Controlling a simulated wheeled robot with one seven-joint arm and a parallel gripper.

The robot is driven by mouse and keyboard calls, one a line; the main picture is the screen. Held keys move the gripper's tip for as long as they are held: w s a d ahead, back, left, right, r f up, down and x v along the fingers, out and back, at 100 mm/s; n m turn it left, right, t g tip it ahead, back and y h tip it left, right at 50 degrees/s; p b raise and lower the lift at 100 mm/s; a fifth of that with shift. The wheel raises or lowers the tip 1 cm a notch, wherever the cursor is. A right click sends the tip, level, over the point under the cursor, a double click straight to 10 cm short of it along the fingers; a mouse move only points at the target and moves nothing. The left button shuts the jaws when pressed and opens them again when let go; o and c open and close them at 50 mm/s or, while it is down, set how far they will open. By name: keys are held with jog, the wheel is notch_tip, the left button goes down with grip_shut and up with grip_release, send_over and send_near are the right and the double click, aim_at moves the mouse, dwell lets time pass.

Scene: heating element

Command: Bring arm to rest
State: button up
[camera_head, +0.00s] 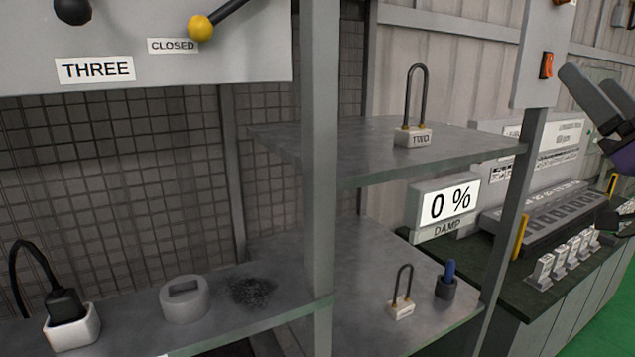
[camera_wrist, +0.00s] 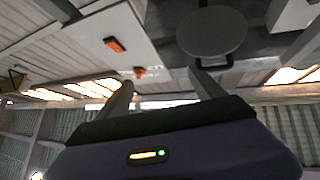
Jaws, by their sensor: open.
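My gripper (camera_head: 597,100) is at the right edge of the head view, raised beside the grey panel with the orange switch. Its two dark fingers are apart and nothing is between them. In the wrist view my gripper (camera_wrist: 157,88) shows from behind, fingers spread and empty, pointing toward the upper wall and ceiling area. The rest of my arm is mostly cut off by the right edge of the head view.
An orange switch (camera_head: 546,65) is on the panel left of my gripper. Metal shelves (camera_head: 370,150) hold a padlock-like piece (camera_head: 413,137) marked TWO. Green floor shows at right.

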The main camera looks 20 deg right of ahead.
jog(key=s+a+f+m+g+h, duration=0.15)
jog(key=a+f, duration=0.25)
jog(key=f, duration=0.6)
jog(key=a+f+m+g+h, duration=0.15)
jog(key=a+f, duration=0.25)
jog(key=f, duration=0.6)
jog(key=a+f+m+g+h, duration=0.15)
jog(key=a+f, duration=0.35)
jog(key=f, duration=0.5)
jog(key=s+a+f+n+g+y+b, duration=0.1)
jog(key=s+a+f+n+g+y, duration=0.4)
jog(key=s+a+f+n+y, duration=0.5)
jog(key=s+a+f+y, duration=0.1)
jog(key=s+a+f, duration=0.8)
jog(key=a+f, duration=0.1)
jog(key=shift+s+f, duration=0.3)
jog(key=shift+s, duration=0.05)
jog(key=shift+y, duration=0.25)
